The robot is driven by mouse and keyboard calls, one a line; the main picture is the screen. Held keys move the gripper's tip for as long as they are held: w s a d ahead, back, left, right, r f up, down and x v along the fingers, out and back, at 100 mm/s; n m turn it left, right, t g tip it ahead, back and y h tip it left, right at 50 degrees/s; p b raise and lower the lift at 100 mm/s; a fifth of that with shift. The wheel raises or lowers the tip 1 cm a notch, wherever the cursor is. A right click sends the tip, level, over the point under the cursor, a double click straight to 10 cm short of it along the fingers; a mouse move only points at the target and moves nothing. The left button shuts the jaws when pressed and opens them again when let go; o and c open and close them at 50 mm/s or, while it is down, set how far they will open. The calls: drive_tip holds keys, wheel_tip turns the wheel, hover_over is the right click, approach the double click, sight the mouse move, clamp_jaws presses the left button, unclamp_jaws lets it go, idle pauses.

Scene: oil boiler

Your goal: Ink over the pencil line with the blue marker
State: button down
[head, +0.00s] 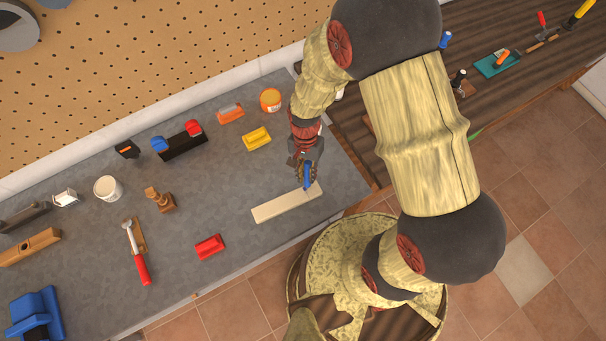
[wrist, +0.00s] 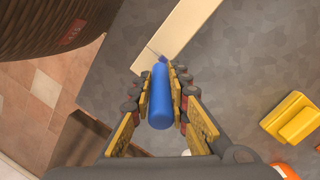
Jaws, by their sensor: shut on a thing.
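My gripper (head: 305,172) is shut on the blue marker (head: 308,176). The marker is a blue cylinder that also shows between the fingers in the wrist view (wrist: 160,98). Its tip points at the pale wooden board (head: 285,203), close to the board's right end. I cannot tell whether the tip touches the wood. The board lies flat on the grey bench near its front edge and also shows in the wrist view (wrist: 183,32). A thin dark line (wrist: 154,50) crosses the board beside the marker tip in the wrist view.
A red block (head: 209,246), a yellow block (head: 256,138) and an orange tin (head: 270,100) stand on the grey bench (head: 225,190). A red-handled hammer (head: 138,255) lies further left. The bench's front edge is close to the board.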

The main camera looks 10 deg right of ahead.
drive_tip(key=shift+s+a, duration=0.15)
drive_tip(key=shift+a, duration=0.4)
idle(0.5)
drive_tip(key=shift+s+r+p, duration=0.1)
drive_tip(key=shift+s+p, duration=0.25)
drive_tip(key=shift+s, duration=0.25)
drive_tip(key=shift+s+d, duration=0.1)
idle(0.7)
